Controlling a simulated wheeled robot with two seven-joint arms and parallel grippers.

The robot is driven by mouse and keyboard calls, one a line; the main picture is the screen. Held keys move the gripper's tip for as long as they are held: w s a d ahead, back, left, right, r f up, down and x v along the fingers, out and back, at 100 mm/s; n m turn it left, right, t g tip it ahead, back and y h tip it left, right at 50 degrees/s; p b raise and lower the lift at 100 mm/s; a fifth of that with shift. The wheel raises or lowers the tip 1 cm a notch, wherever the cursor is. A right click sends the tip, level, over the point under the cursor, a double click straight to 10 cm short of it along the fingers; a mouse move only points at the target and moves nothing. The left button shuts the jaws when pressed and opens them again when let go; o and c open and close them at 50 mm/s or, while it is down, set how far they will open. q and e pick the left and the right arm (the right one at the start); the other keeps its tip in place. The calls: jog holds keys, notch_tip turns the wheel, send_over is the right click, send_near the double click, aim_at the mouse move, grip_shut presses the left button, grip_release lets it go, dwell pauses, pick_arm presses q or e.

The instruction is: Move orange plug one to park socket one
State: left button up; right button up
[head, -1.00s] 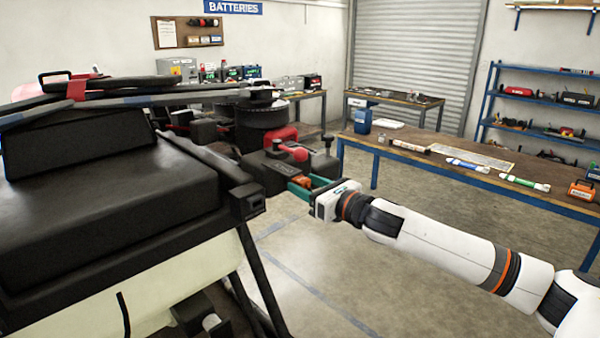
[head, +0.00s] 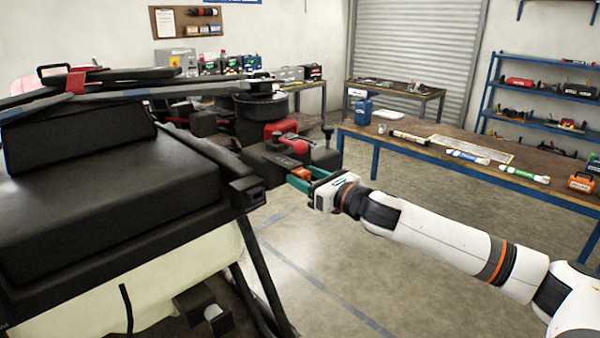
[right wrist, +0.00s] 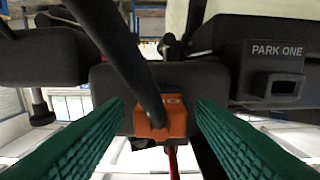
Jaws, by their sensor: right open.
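The orange plug one (right wrist: 176,122) sits in a dark socket block in the right wrist view. It also shows as a small orange patch in the head view (head: 301,173). A black cable or rod crosses in front of the plug and hides part of it. My right gripper (right wrist: 160,108) is open, with one green finger on each side of the plug and visible gaps between. It also shows in the head view (head: 302,179). Park socket one (right wrist: 283,86), a black box marked PARK ONE, has an empty opening right of the plug. My left gripper is out of view.
The large black drone body (head: 100,205) fills the left, with a pale tank (head: 130,285) under it. Folded dark arms and rotor parts lie close around the plug. A workbench (head: 440,165) stands at the back right. The floor between is clear.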

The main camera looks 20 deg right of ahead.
dwell(0.8)
jog(key=shift+c, duration=0.3)
grip_shut()
jog(key=shift+s+f, duration=0.1)
jog(key=shift+v, duration=0.9)
jog(key=shift+b+v, duration=1.05)
jog(key=shift+v, duration=0.95)
